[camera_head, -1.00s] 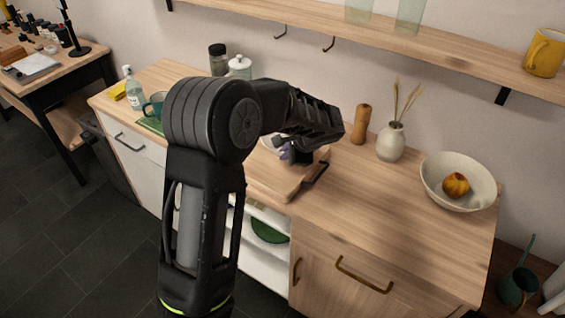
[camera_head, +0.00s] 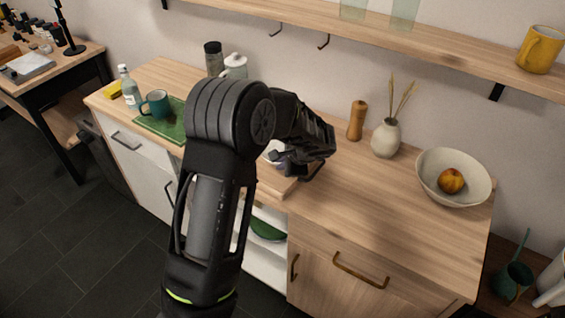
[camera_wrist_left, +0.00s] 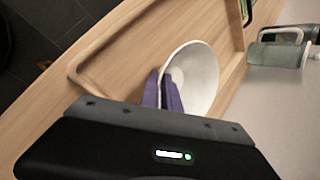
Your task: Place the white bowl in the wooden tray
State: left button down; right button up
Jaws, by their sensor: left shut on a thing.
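My left gripper (camera_head: 280,157) is shut on the white bowl (camera_wrist_left: 196,78). In the left wrist view its purple fingers (camera_wrist_left: 163,90) pinch the bowl's near rim. The bowl appears tilted in that view and lies over the inside of the wooden tray (camera_wrist_left: 112,62). I cannot tell whether the bowl touches the tray floor. In the head view the bowl (camera_head: 273,149) is mostly hidden by my gripper and arm. The tray (camera_head: 275,184) shows only in part there, at the counter's front edge. My right gripper is not in view.
A green board (camera_head: 160,125) with a teal mug (camera_head: 155,103) lies left of my arm. A pepper mill (camera_head: 356,120), a vase (camera_head: 386,138) and a large bowl with fruit (camera_head: 432,188) stand to the right. The counter's front right is clear.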

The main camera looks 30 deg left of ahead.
pick_arm(q)
jog(key=shift+f, duration=0.15)
jog(key=c, duration=1.9)
grip_release()
jog(key=shift+d+r, duration=0.1)
jog(key=shift+r, duration=0.2)
jog(key=b+v, duration=0.1)
jog(key=v, duration=1)
jog(key=shift+s+d+r, duration=0.1)
jog(key=shift+d+r, duration=0.1)
jog(key=shift+r, duration=0.1)
jog(key=shift+f, duration=0.1)
